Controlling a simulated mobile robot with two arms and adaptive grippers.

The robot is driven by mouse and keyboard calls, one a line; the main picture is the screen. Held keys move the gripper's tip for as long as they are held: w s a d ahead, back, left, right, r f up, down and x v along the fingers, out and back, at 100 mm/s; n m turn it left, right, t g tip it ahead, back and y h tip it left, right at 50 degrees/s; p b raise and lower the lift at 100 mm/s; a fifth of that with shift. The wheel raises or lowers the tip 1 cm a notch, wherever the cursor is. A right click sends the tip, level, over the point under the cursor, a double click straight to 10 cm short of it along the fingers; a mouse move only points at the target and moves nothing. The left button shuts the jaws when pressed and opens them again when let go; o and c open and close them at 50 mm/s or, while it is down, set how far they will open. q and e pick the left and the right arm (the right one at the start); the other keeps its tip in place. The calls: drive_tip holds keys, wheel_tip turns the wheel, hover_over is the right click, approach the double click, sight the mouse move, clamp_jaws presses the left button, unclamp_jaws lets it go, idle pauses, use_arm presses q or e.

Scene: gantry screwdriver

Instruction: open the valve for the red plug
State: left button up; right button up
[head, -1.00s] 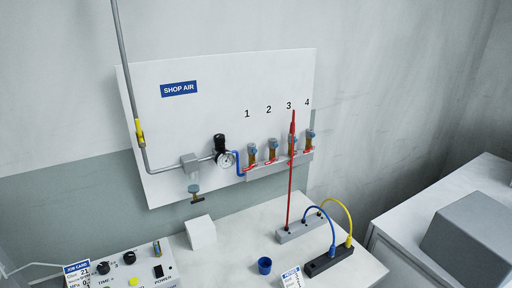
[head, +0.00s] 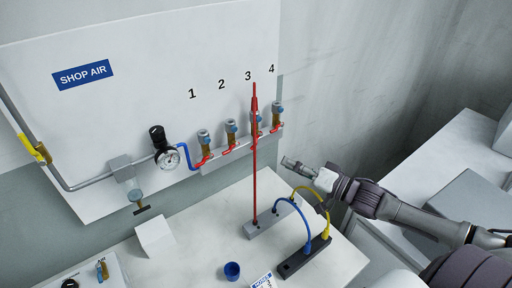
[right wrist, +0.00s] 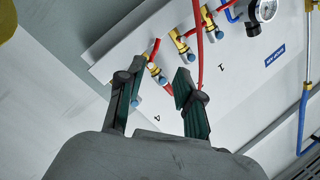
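Several brass valves with blue tops and red levers sit in a row on the wall panel under labels 1 to 4. These are valve 1 (head: 205,143), valve 2 (head: 231,131), valve 3 (head: 259,121) and valve 4 (head: 277,112). A red line (head: 254,180) rises from a grey block to a thicker red end in front of valve 3, partly hiding it. My right gripper (head: 290,163) is right of and below valve 4, apart from it. In the right wrist view its fingers (right wrist: 158,72) are spread and empty, pointing toward the valves. My left gripper is not in view.
The grey block (head: 258,232) and a black block (head: 292,266) on the bench (head: 205,215) are joined by blue and yellow cables. A gauge (head: 170,159) is left of the valves.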

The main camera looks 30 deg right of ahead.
drive_tip(key=x, duration=1.1)
drive_tip(key=shift+w+p, duration=0.2)
drive_tip(key=shift+p, duration=0.25)
drive_tip(key=shift+d+f, duration=0.1)
drive_tip(key=shift+f, duration=0.05)
clamp_jaws()
